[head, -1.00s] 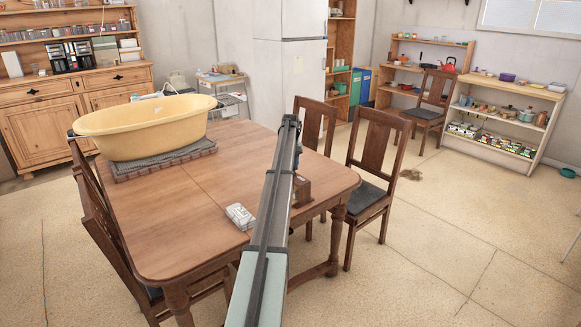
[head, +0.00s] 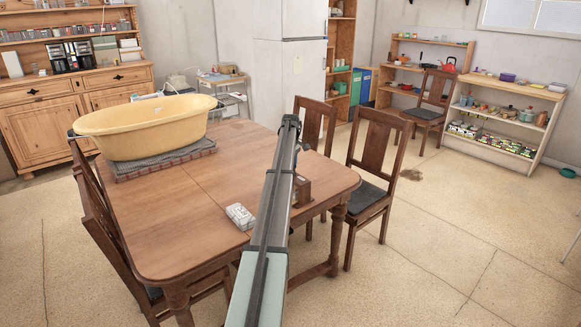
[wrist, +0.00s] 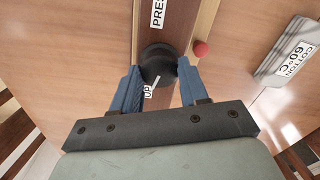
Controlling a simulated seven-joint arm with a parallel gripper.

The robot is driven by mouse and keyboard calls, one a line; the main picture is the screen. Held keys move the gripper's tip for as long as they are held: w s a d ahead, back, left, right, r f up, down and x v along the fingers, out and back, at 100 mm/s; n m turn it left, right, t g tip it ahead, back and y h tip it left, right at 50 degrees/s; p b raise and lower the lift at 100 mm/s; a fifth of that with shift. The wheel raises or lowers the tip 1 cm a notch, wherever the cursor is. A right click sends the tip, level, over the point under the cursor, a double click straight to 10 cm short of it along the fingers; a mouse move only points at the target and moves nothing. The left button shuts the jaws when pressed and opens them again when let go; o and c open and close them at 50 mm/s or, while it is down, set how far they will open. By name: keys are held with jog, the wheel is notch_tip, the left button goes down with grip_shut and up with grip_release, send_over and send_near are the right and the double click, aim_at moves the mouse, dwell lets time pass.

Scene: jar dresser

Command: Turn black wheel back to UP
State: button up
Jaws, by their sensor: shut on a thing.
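The black wheel (wrist: 157,60) sits on a brown wooden block in the wrist view. My gripper (wrist: 158,69) has one blue finger on each side of it and is shut on it. A white mark (wrist: 155,82) shows at the wheel's near side, close to the white UP label (wrist: 148,93) and pointing roughly toward it. The left finger partly covers that area, so the exact alignment is hard to tell. In the head view the wooden block (head: 301,191) shows beside my arm on the table; the wheel is hidden there.
A red knob (wrist: 200,48) is just right of the wheel. A label beginning PRES (wrist: 159,12) lies beyond it.

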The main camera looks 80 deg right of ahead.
jog(key=o, duration=1.1)
jog(key=shift+c, duration=0.2)
notch_tip(320, 180, up, 14)
jog(key=shift+f, duration=0.1)
dwell(0.5)
